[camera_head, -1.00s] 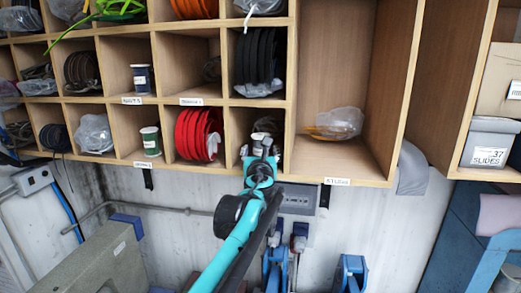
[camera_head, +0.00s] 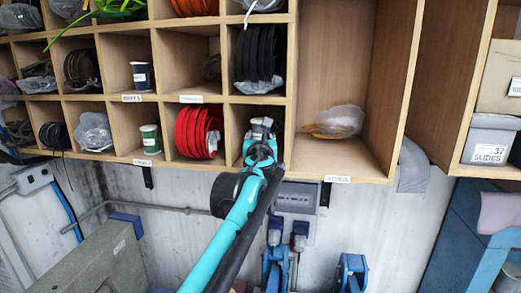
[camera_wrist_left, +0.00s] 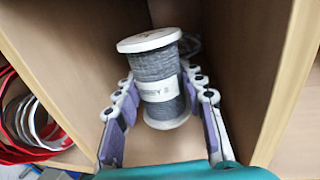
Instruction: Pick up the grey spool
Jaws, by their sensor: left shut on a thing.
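The grey spool (camera_wrist_left: 157,75) has white end flanges and a white label, and stands slightly tilted in the left wrist view. It is inside a wooden cubby of the wall shelf. My left gripper (camera_wrist_left: 165,100) has its two fingers on either side of the spool and is shut on it. In the head view my left gripper (camera_head: 261,150) reaches into the lower-row cubby, and the spool (camera_head: 262,124) shows just above it, partly hidden. My right gripper is not in view.
Red coils (camera_head: 199,132) fill the cubby to the left. A green spool (camera_head: 150,138) and a dark blue spool (camera_head: 140,75) stand in other cubbies. Black coils (camera_head: 259,58) sit in the cubby above. A larger compartment to the right holds a plastic bag (camera_head: 338,122).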

